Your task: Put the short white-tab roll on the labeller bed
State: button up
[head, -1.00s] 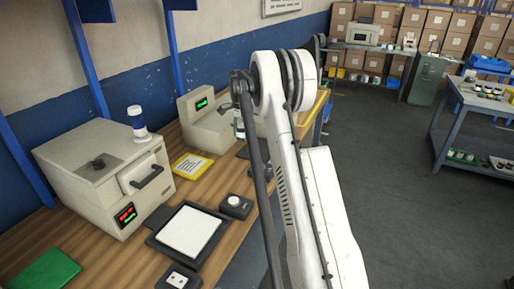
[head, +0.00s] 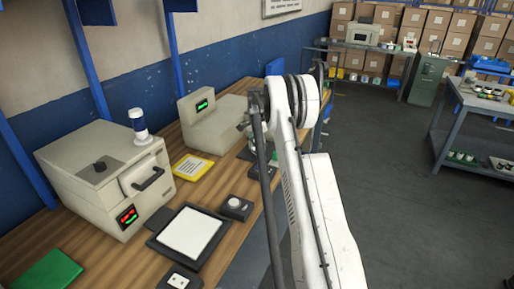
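My arm reaches over the bench, and its end is mostly behind my own links. A small dark part of my gripper (head: 243,126) seems to show left of the arm; its fingertips cannot be made out. Just below it, a small pale and green item (head: 251,147) shows partly behind my arm, over a dark flat area by the beige machine with a green display (head: 214,121). I cannot tell if this item is the short white-tab roll, or whether my gripper touches it. Which surface is the labeller bed is not clear.
A beige box machine (head: 105,178) with a red and green display and a blue-white beacon stands at left. A white pad in a black frame (head: 191,234), a yellow card (head: 192,167) and a green mat (head: 48,272) lie on the bench.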

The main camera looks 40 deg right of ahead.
jog(key=shift+f, duration=0.15)
jog(key=o, duration=1.4)
jog(key=shift+r, duration=0.2)
